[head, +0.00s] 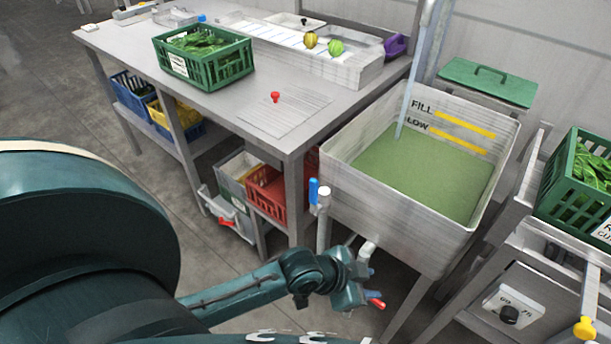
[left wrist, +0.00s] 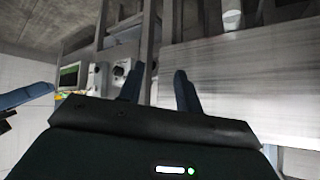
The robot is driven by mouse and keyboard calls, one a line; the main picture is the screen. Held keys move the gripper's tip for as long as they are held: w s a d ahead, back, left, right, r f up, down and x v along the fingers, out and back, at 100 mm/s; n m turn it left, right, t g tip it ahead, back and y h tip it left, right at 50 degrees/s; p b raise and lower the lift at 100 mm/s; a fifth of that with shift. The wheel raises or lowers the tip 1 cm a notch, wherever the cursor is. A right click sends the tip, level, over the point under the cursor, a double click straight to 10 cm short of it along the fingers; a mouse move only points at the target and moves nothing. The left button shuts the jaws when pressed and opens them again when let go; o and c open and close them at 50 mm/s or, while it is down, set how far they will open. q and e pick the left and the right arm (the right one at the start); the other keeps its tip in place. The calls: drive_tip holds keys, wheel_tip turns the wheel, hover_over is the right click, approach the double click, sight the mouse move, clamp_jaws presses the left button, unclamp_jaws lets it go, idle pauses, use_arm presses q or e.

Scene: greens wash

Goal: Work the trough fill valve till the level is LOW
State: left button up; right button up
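The trough (head: 340,180) holds greenish water (head: 420,175). Its surface meets the back wall close to the LOW stripe (head: 455,140), apparently just under it, and below the FILL stripe (head: 465,124). A blue valve handle (head: 313,190) stands upright on a pipe at the trough's front left corner. A white pipe stub (head: 367,248) comes out low on the front. My left gripper (head: 370,285) is below that stub, next to a red handle (head: 376,303); contact cannot be told. Its fingers (left wrist: 160,90) stand apart in the left wrist view, with nothing visible between them.
A table (head: 200,100) with a green crate of leaves (head: 205,85) stands left of the trough. A red crate (head: 268,190) sits on its shelf. Another green crate (head: 560,200) and a dial box (head: 513,308) are at the right.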

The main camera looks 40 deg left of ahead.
use_arm(q)
drive_tip(key=w+a+r+m+g+y, duration=0.1)
drive_tip(key=w+a+r+m+g, duration=0.15)
drive_tip(key=w, duration=0.25)
wheel_tip(320, 180, up, 15)
drive_tip(key=m+g+y+p, duration=0.1)
drive_tip(key=m+g+y, duration=0.4)
drive_tip(key=m, duration=0.2)
hover_over(313, 203)
drive_tip(key=shift+w+a+r+n, duration=0.15)
drive_tip(key=shift+w+a+n, duration=0.1)
drive_tip(key=shift+w, duration=0.1)
wheel_tip(313, 203, down, 13)
drive_tip(key=shift+c, duration=0.5)
clamp_jaws()
